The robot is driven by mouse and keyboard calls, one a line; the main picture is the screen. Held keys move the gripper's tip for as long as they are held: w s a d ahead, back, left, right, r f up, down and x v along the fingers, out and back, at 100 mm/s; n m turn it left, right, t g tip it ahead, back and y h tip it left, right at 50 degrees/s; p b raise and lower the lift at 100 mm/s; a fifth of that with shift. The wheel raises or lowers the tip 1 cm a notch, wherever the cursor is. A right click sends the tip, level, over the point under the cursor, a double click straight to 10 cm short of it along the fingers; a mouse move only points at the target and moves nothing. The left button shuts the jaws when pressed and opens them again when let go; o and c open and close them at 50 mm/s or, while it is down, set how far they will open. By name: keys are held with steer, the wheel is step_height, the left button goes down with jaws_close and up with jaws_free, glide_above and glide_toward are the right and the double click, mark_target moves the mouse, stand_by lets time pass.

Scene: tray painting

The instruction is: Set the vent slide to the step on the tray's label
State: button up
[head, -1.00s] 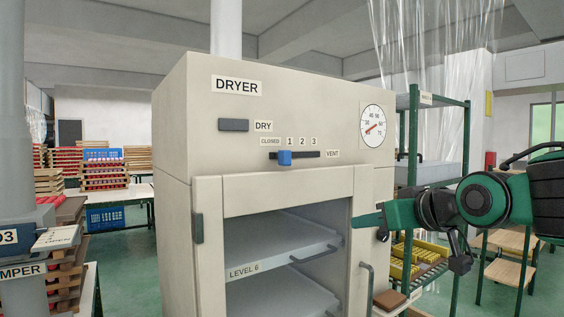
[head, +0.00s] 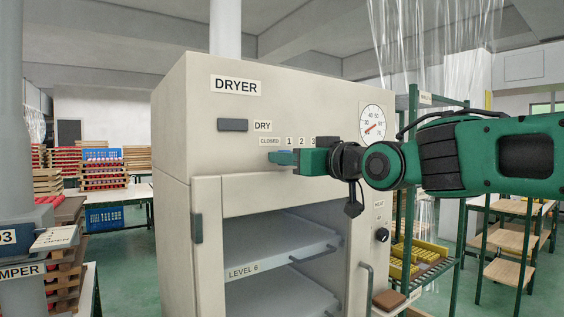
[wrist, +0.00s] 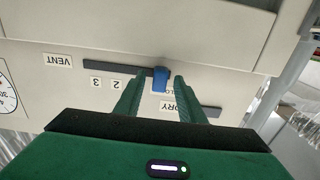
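The vent slide is a blue knob (wrist: 160,80) on a dark horizontal slot (wrist: 110,68) in the dryer's front. The labels CLOSED, 1, 2, 3 and VENT run along it. In the upside-down wrist view the knob lies between my two green fingers, with small gaps showing beside it. My gripper (head: 283,157) is open at the knob and mostly hides it in the head view. The knob sits near the CLOSED and 1 end; its exact step is hard to tell. A grey tray (head: 290,238) is inside the dryer, above a LEVEL 6 label (head: 244,271). No vent step is readable there.
The dryer (head: 172,180) has a dark DRY bar (head: 233,125) above the slide and a round dial (head: 373,122) to its right. A green rack (head: 413,150) stands right of it, behind my arm. A damper post with labels is at the left edge.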

steer(key=shift+x, duration=1.1)
steer(key=shift+c, duration=0.6)
